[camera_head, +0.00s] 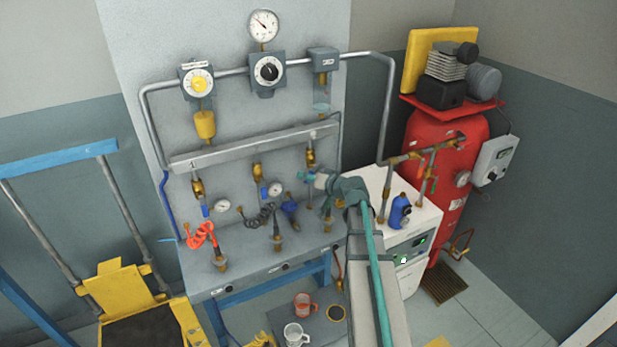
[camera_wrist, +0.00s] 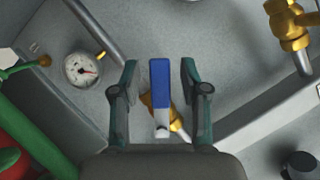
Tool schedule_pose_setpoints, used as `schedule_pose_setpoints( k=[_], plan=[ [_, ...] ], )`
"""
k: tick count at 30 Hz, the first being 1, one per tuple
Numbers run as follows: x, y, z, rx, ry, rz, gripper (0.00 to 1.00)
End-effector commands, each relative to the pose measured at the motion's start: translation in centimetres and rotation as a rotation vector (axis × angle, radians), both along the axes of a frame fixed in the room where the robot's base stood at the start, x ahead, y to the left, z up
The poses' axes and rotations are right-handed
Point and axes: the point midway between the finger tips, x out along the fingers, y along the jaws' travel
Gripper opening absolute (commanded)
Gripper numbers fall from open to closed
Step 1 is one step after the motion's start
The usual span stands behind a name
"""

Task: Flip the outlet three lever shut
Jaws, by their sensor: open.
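The outlet three lever is a blue handle (camera_wrist: 160,85) with a pale end, in the middle of the wrist view. It is mounted on a brass valve (camera_wrist: 175,115) and lies aslant to the pipe line. My gripper (camera_wrist: 160,72) is open, one finger on each side of the lever, with a visible gap on both sides. In the head view my gripper (camera_head: 317,180) is at the third, rightmost outlet drop (camera_head: 311,152) below the grey manifold. My gripper and arm hide most of that valve there.
A dial gauge (camera_wrist: 83,70) is left of the lever in the wrist view. Another brass fitting (camera_wrist: 288,25) is at upper right. In the head view outlets one (camera_head: 197,187) and two (camera_head: 257,171) stand to the left. A red tank (camera_head: 425,135) stands right.

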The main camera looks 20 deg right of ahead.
Motion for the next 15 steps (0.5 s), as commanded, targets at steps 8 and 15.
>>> schedule_pose_setpoints(
  k=[8,15],
  plan=[
    [0.02,0.03,-0.03,0.0,0.0,0.0,0.36],
    [0.0,0.03,-0.02,0.0,0.0,0.0,0.0]
  ],
)
